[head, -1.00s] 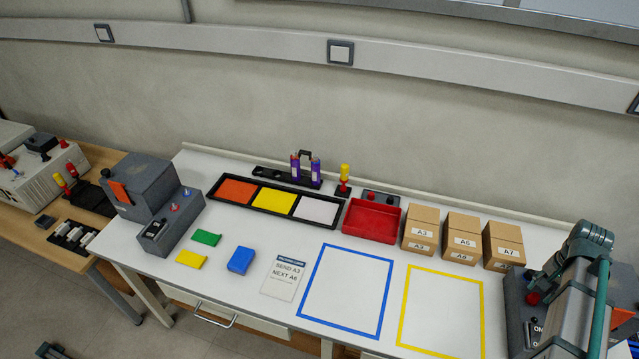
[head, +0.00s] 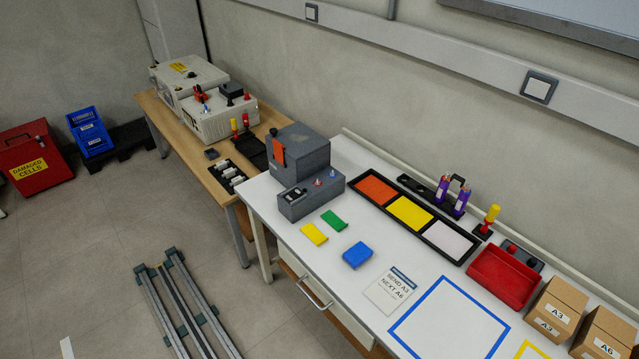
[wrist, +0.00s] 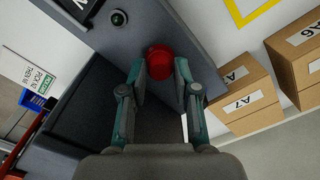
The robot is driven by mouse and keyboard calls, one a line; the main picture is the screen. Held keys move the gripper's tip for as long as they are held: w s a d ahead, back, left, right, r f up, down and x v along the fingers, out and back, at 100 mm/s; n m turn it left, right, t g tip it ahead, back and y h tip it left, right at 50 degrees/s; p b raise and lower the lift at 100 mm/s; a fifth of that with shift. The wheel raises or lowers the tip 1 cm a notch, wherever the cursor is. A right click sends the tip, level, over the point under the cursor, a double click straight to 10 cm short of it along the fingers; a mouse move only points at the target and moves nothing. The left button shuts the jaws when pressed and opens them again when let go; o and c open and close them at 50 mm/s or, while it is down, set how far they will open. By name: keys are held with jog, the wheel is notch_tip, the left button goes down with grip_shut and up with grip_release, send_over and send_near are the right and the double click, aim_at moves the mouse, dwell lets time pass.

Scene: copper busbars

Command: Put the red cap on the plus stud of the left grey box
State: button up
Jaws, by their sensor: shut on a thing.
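My gripper (wrist: 159,68) shows in the wrist view, its two fingers shut on the red cap (wrist: 159,58). The cap is over the grey box at the right end of the bench (wrist: 191,28); I cannot tell whether it still touches that box. The left grey box (head: 302,150) stands at the left end of the white bench in the head view. Its low front part carries a bare red-marked stud (head: 318,183) and a blue-marked stud (head: 333,173). No plus sign is readable. My gripper is out of the head view.
Cartons (wrist: 242,95) stand beside the right grey box. On the white bench are a black tray with coloured panels (head: 372,188), a red bin (head: 503,276), a blue block (head: 357,255), and green and yellow pieces. A wooden table (head: 190,150) stands beyond the left box.

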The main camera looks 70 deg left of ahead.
jog(key=shift+r+p, duration=1.4)
jog(key=shift+r, duration=1)
